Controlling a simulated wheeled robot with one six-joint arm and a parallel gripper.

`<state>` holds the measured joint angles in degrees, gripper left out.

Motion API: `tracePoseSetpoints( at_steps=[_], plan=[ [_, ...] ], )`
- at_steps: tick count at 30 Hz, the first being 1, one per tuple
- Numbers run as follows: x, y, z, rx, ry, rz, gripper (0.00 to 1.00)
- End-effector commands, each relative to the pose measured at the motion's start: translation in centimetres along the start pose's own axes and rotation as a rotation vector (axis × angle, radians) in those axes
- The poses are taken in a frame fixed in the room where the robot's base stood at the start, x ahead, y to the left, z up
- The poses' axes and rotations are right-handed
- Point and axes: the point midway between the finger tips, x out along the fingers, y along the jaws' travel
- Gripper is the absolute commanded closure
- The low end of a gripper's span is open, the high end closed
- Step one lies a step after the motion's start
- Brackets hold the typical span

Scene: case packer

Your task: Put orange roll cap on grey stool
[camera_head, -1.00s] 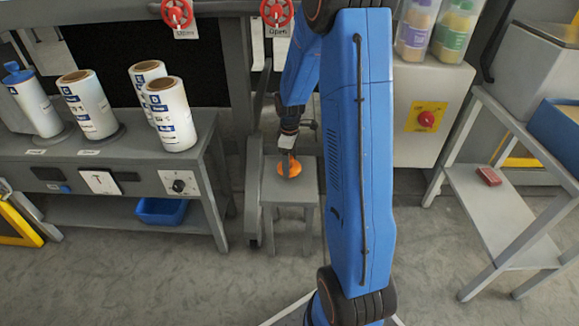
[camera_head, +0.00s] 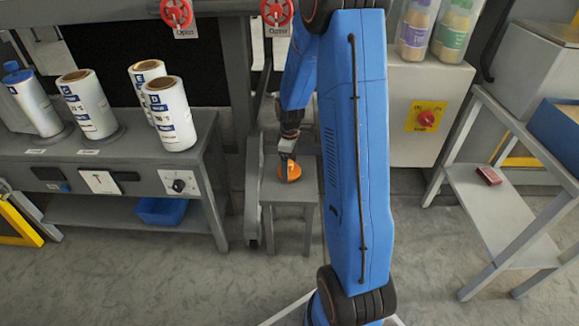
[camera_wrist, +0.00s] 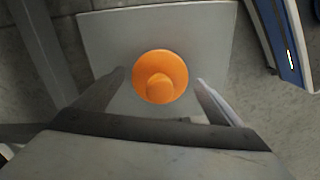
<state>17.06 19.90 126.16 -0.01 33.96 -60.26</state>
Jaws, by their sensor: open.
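The orange roll cap (camera_head: 291,172) is on the top of the grey stool (camera_head: 301,193). In the wrist view the orange roll cap (camera_wrist: 160,76) is a round disc with a raised knob, and the grey stool's top (camera_wrist: 215,30) spreads around it. My gripper (camera_head: 287,166) is just above the stool, at the cap. In the wrist view my gripper (camera_wrist: 162,84) is open, with one finger on each side of the cap and a gap between each finger and the cap.
A grey bench (camera_head: 97,155) with several white film rolls (camera_head: 92,103) stands at the left. A grey post and frame stand close to the stool's left. A grey shelf rack (camera_head: 490,215) with a dark red box (camera_head: 489,175) is at the right. The floor in front is clear.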

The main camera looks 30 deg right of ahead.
Motion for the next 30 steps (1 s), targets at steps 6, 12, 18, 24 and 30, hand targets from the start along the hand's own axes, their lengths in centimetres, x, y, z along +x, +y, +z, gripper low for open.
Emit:
tracePoseSetpoints(
  at_steps=[6, 12, 18, 24, 30],
  plan=[
    [-2.9, 0.1, 0.0, 0.000, 0.002, 0.003, 0.10],
    [-6.9, 0.1, 0.0, 0.000, 0.002, 0.004, 0.10],
    [-10.1, 0.0, 0.0, 0.000, 0.001, 0.002, 0.10],
    [-11.8, 0.0, 0.0, 0.000, 0.001, 0.002, 0.10],
    [-13.8, -1.6, 0.0, 0.032, 0.012, 0.019, 0.10]
  ],
)
